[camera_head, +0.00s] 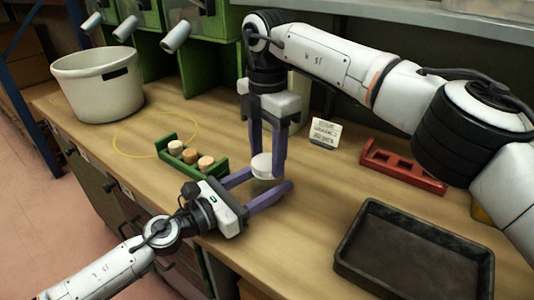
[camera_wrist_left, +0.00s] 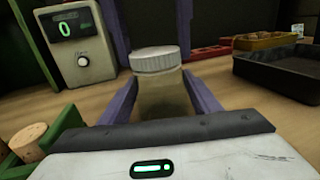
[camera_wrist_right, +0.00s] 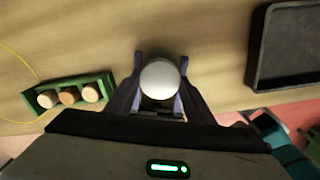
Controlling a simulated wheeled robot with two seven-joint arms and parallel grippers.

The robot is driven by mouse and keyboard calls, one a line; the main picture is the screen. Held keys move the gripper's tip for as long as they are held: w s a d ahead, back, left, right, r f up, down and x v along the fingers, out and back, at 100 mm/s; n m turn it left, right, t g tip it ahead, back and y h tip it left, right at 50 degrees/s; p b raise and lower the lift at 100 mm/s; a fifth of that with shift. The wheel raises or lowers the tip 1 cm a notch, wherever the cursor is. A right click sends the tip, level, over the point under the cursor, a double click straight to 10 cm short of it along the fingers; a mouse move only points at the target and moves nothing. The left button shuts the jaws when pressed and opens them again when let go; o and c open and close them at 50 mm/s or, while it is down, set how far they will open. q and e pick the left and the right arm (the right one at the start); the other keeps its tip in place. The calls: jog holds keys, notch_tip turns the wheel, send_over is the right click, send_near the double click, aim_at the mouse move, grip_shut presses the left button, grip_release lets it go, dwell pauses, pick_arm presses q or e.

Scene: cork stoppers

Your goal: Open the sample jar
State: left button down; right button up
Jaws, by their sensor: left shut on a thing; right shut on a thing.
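The sample jar has a ridged white lid (camera_head: 262,165), which also shows in the left wrist view (camera_wrist_left: 155,58) on top of the jar's dull olive body (camera_wrist_left: 163,96). My left gripper (camera_head: 268,184) comes in low from the side and is shut on the jar body. My right gripper (camera_head: 265,172) points down from above and is shut on the lid, with one purple finger on each side. In the right wrist view the lid's round top (camera_wrist_right: 160,80) sits between the fingers. The lid and body look together. The jar's base is hidden.
A green rack (camera_head: 186,160) with three corks stands left of the jar. A white pot (camera_head: 97,88) and a yellow loop (camera_head: 118,138) lie farther left. A small card (camera_head: 325,132), a red rack (camera_head: 400,172) and a black tray (camera_head: 368,275) are to the right. A device (camera_wrist_left: 85,55) shows 0.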

jog(key=n, duration=2)
jog(key=shift+r, duration=0.1)
jog(key=n, duration=0.6)
jog(key=shift+n, duration=0.4)
jog(key=n, duration=0.8)
jog(key=shift+n, duration=0.3)
jog(key=n, duration=0.4)
jog(key=shift+n, duration=0.3)
jog(key=n, duration=0.4)
